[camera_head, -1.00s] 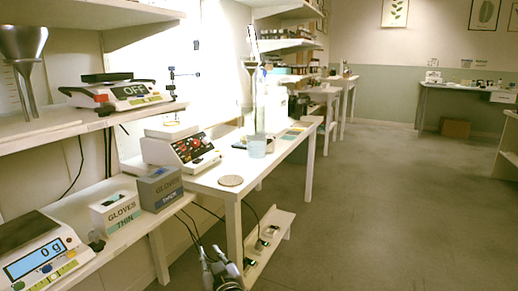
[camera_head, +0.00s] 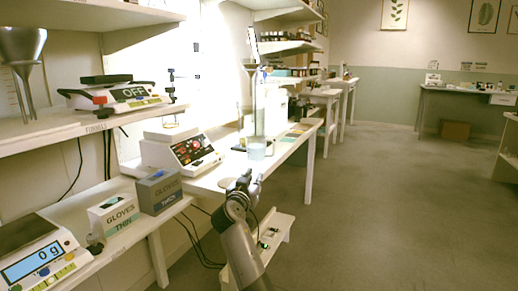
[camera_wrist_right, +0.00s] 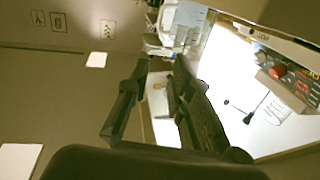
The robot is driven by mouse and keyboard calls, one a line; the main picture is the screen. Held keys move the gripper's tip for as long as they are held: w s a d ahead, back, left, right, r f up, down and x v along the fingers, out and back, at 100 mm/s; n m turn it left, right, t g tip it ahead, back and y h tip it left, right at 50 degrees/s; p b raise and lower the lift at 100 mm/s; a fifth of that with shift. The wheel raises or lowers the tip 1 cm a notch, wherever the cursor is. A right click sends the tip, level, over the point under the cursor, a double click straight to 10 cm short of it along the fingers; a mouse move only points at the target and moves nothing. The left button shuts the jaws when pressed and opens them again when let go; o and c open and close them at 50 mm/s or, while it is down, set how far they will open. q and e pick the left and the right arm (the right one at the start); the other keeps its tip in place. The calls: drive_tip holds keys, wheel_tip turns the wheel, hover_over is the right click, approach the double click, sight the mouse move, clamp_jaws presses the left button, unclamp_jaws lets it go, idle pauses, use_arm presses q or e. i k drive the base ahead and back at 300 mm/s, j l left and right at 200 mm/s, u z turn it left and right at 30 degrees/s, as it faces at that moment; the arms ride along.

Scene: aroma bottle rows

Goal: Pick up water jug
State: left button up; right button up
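A small translucent pale-blue vessel (camera_head: 257,149), which looks like the water jug, stands upright on the white table (camera_head: 208,181) in the head view. A tall clear column with a metal funnel stands right behind it. My right gripper (camera_head: 246,181) is in front of the table's near end, closer to me than the vessel and apart from it. In the right wrist view my right gripper (camera_wrist_right: 162,65) has its two dark fingers spread with a gap between them, holding nothing that I can make out. I cannot clearly pick out the vessel there. My left gripper is out of view.
A scale with red digits (camera_head: 188,149) stands left of the vessel. Two glove boxes (camera_head: 159,191) and another scale (camera_head: 44,254) sit on the nearer counter at left. A low shelf (camera_head: 274,239) is below the table. The floor at right is clear.

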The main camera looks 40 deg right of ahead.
sight(256, 144)
drive_tip(key=i+l, duration=0.15)
drive_tip(key=l, duration=0.25)
drive_tip(key=i+l, duration=0.15)
drive_tip(key=l, duration=0.25)
drive_tip(key=i+l, duration=0.1)
drive_tip(key=l, duration=0.4)
drive_tip(key=i+l, duration=0.1)
drive_tip(key=l, duration=0.4)
drive_tip(key=u, duration=0.05)
